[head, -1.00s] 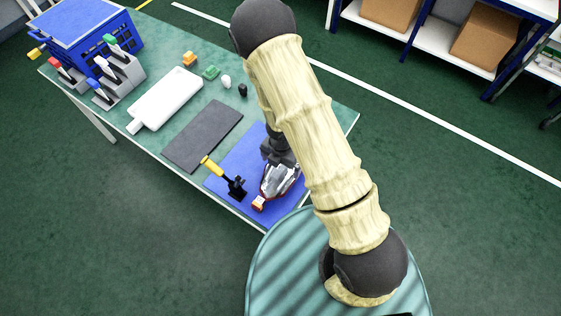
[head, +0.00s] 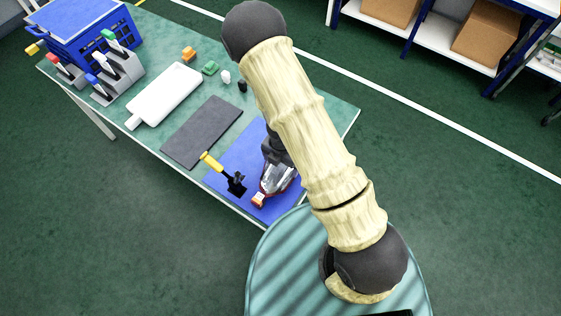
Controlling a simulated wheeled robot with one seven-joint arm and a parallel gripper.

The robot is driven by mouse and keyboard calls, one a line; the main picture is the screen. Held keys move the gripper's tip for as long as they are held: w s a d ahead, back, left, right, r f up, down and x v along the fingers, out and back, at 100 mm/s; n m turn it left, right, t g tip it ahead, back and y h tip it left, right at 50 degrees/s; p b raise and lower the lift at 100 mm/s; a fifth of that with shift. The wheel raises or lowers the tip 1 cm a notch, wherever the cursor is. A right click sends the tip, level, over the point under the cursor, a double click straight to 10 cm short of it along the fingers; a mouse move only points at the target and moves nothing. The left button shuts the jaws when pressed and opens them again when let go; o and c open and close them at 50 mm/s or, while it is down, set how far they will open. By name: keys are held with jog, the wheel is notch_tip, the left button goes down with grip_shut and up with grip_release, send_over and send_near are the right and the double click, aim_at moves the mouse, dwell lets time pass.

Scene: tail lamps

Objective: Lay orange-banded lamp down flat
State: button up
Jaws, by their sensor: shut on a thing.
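The orange-banded lamp (head: 260,198) is at the front of the blue mat (head: 232,155). Its orange-and-white end points to the lower left, and a red edge and a clear, greyish body show behind it. My gripper (head: 276,180) is shut on the lamp from above, with its dark wrist just behind. The gripper and my arm hide part of the lamp. I cannot tell whether the lamp touches the mat or how flat it lies.
A yellow-handled black clamp (head: 222,173) stands close left of the lamp. A dark grey mat (head: 202,132), a white board (head: 165,95), small coloured parts, grey holders with lamps (head: 112,75) and a blue crate (head: 85,35) lie farther along the green table (head: 265,97).

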jog(key=shift+r+p, duration=1.4)
jog(key=shift+r, duration=0.15)
jog(key=shift+r+p, duration=0.8)
jog(key=shift+r, duration=0.05)
jog(key=shift+w+d+f, duration=0.1)
